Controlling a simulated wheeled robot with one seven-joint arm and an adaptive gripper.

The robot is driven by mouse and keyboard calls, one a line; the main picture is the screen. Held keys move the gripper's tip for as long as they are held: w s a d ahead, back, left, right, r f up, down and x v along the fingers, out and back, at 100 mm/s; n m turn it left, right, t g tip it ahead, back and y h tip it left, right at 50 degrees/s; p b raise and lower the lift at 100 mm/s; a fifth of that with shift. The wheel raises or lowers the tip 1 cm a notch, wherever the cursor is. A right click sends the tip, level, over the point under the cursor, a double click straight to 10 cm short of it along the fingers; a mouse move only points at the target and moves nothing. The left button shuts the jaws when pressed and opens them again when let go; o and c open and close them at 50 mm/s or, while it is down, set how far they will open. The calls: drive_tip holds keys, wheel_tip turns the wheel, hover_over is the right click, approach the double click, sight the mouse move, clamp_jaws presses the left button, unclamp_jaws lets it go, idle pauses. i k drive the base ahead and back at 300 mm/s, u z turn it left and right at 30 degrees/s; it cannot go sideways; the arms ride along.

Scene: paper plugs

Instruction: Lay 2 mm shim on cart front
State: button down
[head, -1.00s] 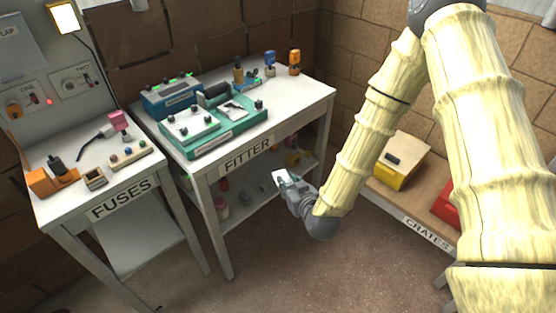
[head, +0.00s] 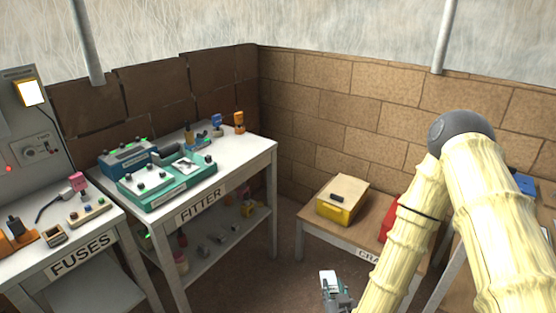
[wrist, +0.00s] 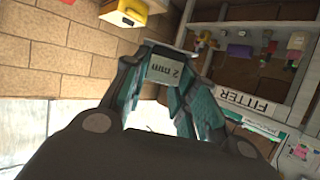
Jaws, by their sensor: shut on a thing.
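My gripper (head: 336,292) hangs low in front of the crates table in the head view. It is shut on the 2 mm shim (wrist: 164,71), a pale plate with "2 mm" printed on it, clasped between the teal fingers in the wrist view. The shim also shows as a small white patch (head: 328,278) at the bottom of the head view. It is in the air, apart from any table.
The fitter table (head: 250,158) carries green and blue devices and has a lower shelf. The fuses table (head: 100,228) stands left. Open floor lies between the fitter and crates tables.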

sight(234, 151)
drive_tip(key=z, duration=0.7)
drive_tip(key=k, duration=0.95)
drive_tip(key=z, duration=0.85)
drive_tip(key=i, duration=0.65)
drive_tip(key=u, duration=0.5)
drive_tip(key=i, duration=1.15)
drive_tip(key=u, duration=1.6)
drive_tip(key=i, duration=0.55)
drive_tip(key=u, duration=0.5)
